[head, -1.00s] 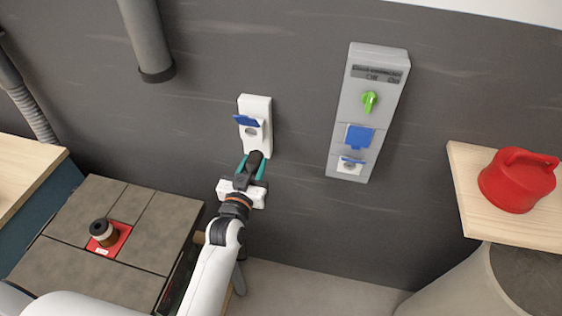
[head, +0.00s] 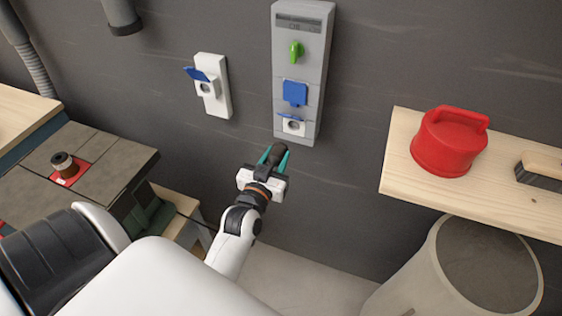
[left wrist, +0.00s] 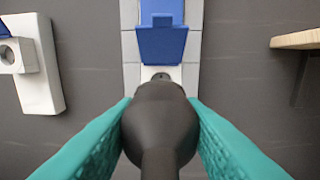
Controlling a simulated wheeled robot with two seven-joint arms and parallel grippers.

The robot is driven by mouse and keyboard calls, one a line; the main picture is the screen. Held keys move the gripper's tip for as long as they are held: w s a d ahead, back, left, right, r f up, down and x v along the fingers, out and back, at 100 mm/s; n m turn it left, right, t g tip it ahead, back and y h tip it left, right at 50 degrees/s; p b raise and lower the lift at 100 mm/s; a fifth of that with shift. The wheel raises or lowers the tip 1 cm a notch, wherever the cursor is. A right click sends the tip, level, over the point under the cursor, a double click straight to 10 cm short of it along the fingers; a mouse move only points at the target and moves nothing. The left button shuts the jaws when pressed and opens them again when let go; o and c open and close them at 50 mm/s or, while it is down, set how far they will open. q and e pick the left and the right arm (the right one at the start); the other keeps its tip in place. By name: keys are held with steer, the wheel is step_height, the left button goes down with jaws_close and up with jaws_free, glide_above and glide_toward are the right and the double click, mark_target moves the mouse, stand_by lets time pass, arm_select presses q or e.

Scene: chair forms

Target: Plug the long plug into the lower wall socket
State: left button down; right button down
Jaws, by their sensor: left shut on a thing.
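My left gripper (head: 277,158) has teal fingers and is shut on the long plug (head: 276,155), a dark plug. In the left wrist view the plug (left wrist: 160,118) sits between both fingers and points at the wall panel. The lower wall socket (head: 292,127) is at the bottom of the grey panel, with its blue lid raised. In the head view the plug is below and left of it, apart from it. In the left wrist view the plug's head covers most of the socket (left wrist: 161,74). My right gripper is not in view.
The grey panel (head: 305,70) also carries a green switch (head: 296,51) and a closed blue-lidded socket (head: 295,93). A white socket box (head: 223,92) with its lid up is to the left. A wooden shelf (head: 400,178) with a red canister (head: 448,143) is at right.

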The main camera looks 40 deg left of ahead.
mark_target(284, 145)
arm_select(q)
steer(key=b+x, duration=0.1)
steer(key=x, duration=0.2)
steer(key=shift+w, duration=0.3)
steer(key=shift+b+x, duration=0.3)
steer(key=shift+x, duration=1.6)
steer(key=shift+d, duration=0.1)
steer(key=shift+r+p, duration=0.1)
steer(key=shift+p, duration=0.25)
steer(key=shift+w+p, duration=0.4)
steer(key=shift+p, duration=0.1)
stand_by(0.4)
